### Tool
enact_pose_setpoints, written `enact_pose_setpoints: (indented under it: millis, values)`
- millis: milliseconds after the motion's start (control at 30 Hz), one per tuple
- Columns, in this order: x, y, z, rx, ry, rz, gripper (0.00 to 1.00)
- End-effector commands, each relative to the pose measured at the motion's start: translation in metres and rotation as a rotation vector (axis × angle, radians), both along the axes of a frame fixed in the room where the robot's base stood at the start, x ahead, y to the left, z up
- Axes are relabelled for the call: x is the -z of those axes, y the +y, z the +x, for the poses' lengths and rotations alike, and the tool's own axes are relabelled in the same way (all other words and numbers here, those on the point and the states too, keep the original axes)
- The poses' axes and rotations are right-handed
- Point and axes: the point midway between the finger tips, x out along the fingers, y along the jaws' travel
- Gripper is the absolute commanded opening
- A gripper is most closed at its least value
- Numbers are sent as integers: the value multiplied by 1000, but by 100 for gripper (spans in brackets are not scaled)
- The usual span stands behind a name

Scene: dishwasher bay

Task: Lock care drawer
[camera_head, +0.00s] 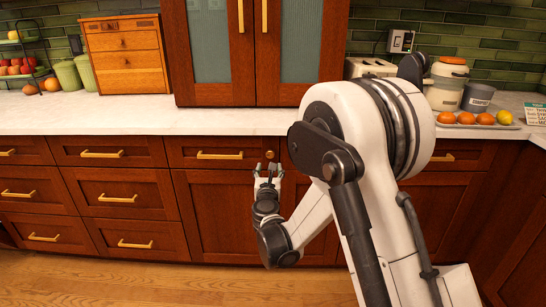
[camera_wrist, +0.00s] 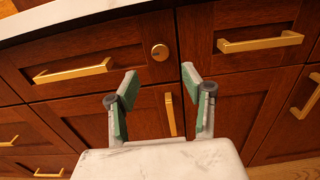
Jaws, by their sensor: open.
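The wooden care drawer (camera_head: 200,145) looks flush with the cabinet front, under the counter. It has a gold bar handle (camera_head: 220,155) and, to the right of it, a small round brass lock (camera_head: 270,155). In the wrist view the lock (camera_wrist: 159,52) has a small dark mark at its centre and appears just beyond my fingertips. The drawer's handle (camera_wrist: 73,70) lies to the left there. My gripper (camera_head: 268,170) is open and empty, just below the lock in the head view; in the wrist view its fingers (camera_wrist: 158,76) are spread with a gap between them.
A cabinet door with an upright handle (camera_wrist: 170,114) is below the drawer. Another drawer handle (camera_wrist: 260,41) is at the right. The white counter edge (camera_head: 120,128) overhangs above. Fruit on a tray (camera_head: 466,124) and a wooden box of drawers (camera_head: 126,58) stand on the counter.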

Motion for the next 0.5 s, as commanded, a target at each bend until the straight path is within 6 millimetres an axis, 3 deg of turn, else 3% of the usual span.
enact_pose_setpoints:
  millis: [300, 500]
  values:
    - [2, 2, 61, 1, 0, -2, 44]
    - [1, 3, 89, 0, 0, -2, 44]
